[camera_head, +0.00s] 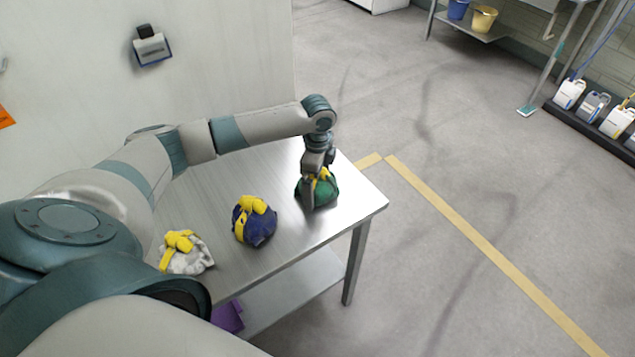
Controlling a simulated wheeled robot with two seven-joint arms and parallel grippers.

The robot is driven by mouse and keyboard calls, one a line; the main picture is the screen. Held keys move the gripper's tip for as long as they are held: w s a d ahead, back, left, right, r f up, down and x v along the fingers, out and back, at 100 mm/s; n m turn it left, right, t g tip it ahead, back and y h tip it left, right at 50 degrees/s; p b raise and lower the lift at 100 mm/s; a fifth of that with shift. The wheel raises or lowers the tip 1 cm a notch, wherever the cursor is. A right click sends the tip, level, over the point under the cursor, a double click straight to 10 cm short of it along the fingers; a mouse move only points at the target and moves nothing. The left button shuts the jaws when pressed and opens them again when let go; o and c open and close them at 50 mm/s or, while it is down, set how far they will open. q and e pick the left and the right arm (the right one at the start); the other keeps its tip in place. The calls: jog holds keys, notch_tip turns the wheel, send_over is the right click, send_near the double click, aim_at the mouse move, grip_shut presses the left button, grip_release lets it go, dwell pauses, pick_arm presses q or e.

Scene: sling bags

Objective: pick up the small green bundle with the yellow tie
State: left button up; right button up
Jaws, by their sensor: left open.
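The small green bundle (325,192) with a yellow tie sits near the far right end of the metal table (284,240). My left gripper (315,184) points down over the bundle, at its top by the yellow tie. Its fingers are open and a finger shows in front of the green cloth. The gripper hides part of the tie, and I cannot tell whether the fingers touch the cloth. My right gripper is not in view.
A blue bundle (258,229) and a white bundle (193,262), both with yellow ties, sit nearer on the same table. A purple thing (228,317) lies on the lower shelf. A wall (220,60) stands behind. The floor right of the table is clear.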

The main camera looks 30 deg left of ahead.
pick_arm(q)
jog(key=c, duration=1)
jog(key=shift+r, duration=0.1)
jog(key=shift+r, duration=0.2)
notch_tip(320, 180, up, 3)
jog(key=shift+w+r+b, duration=0.1)
jog(key=shift+b, duration=1)
jog(key=s+d+r+b, duration=0.1)
jog(key=s+d+r, duration=0.1)
jog(key=d, duration=0.1)
jog(key=s+d+r+b, duration=0.1)
jog(key=s+d+r, duration=0.1)
jog(key=s+d, duration=0.1)
jog(key=s+d+r, duration=0.2)
jog(key=d+r, duration=0.1)
jog(key=shift+s+r+b, duration=0.1)
jog(key=shift+s+b, duration=0.2)
jog(key=shift+b, duration=0.1)
